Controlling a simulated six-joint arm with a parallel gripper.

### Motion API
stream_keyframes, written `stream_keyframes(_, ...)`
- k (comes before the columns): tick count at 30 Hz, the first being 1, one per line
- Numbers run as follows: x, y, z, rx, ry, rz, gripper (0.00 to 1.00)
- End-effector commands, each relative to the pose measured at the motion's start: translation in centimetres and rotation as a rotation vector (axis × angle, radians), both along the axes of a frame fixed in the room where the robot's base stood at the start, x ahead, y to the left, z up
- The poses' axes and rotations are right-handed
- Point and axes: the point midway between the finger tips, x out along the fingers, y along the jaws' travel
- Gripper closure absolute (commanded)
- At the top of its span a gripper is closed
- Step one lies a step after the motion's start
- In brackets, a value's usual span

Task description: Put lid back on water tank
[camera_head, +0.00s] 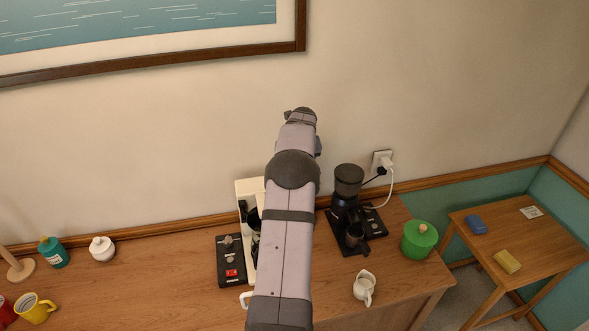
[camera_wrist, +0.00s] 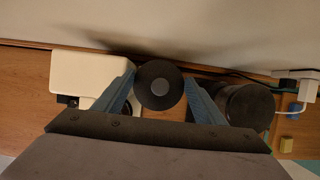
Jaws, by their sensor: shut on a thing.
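In the wrist view, my gripper (camera_wrist: 160,88) has its two blue fingers shut on a dark round lid (camera_wrist: 159,90) with a paler grey centre. The lid is seen from above and appears to be held above the counter near the wall. A cream coffee machine (camera_wrist: 92,76) is to its left. In the head view, that machine (camera_head: 248,189) stands against the wall, largely hidden behind my arm. I cannot make out the water tank or its opening. My gripper's fingers and the lid are not clear in the head view.
A black grinder (camera_head: 348,182) stands right of the machine, also at right in the wrist view (camera_wrist: 248,108). Its cable runs to a wall socket (camera_head: 382,160). A white jug (camera_head: 364,287) and green pot (camera_head: 419,240) stand nearby. The wooden counter (camera_head: 150,270) is mostly clear at left.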

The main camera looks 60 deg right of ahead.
Motion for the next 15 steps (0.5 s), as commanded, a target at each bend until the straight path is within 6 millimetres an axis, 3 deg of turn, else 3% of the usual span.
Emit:
stream_keyframes(11, 0.01, -0.02, 0.00, -0.001, -0.001, 0.000, 0.61)
stream_keyframes(12, 0.01, -0.02, 0.00, -0.001, -0.001, 0.000, 0.26)
stream_keyframes(14, 0.01, -0.02, 0.00, -0.001, -0.001, 0.000, 0.14)
stream_keyframes(15, 0.01, -0.02, 0.00, -0.001, -0.001, 0.000, 0.14)
